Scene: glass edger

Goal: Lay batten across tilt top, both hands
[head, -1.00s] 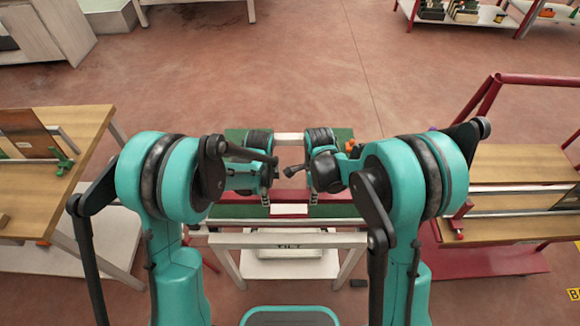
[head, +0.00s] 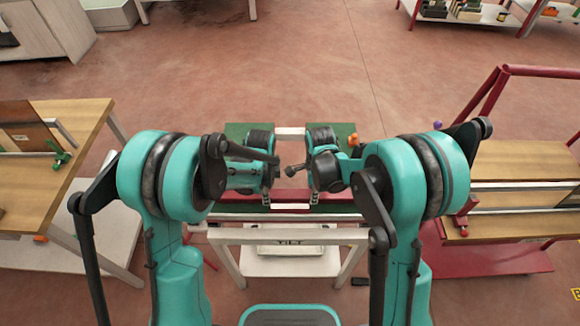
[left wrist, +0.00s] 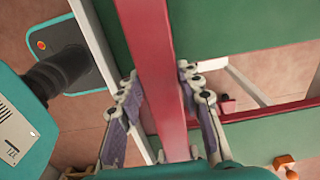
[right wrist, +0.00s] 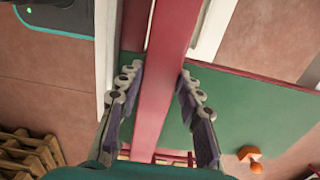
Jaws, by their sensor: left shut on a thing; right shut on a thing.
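The batten (head: 290,195) is a straight red bar, lying left to right over the front part of the green tilt top (head: 343,131). My left gripper (head: 267,197) is shut on its left part; the left wrist view shows the batten (left wrist: 160,70) between its fingers (left wrist: 160,90). My right gripper (head: 313,196) is shut on its right part; the right wrist view shows the batten (right wrist: 165,80) between those fingers (right wrist: 157,85). The wrist views show green panels and red rails beyond it. I cannot tell whether the batten touches the top. My arms hide much of the tilt top.
A wooden table (head: 60,185) stands at the left, with a brown panel and green clamp on it. A red-framed rack (head: 515,165) with wooden shelves stands at the right. A white frame (head: 290,236) is in front of the tilt top. Open floor (head: 250,60) lies beyond.

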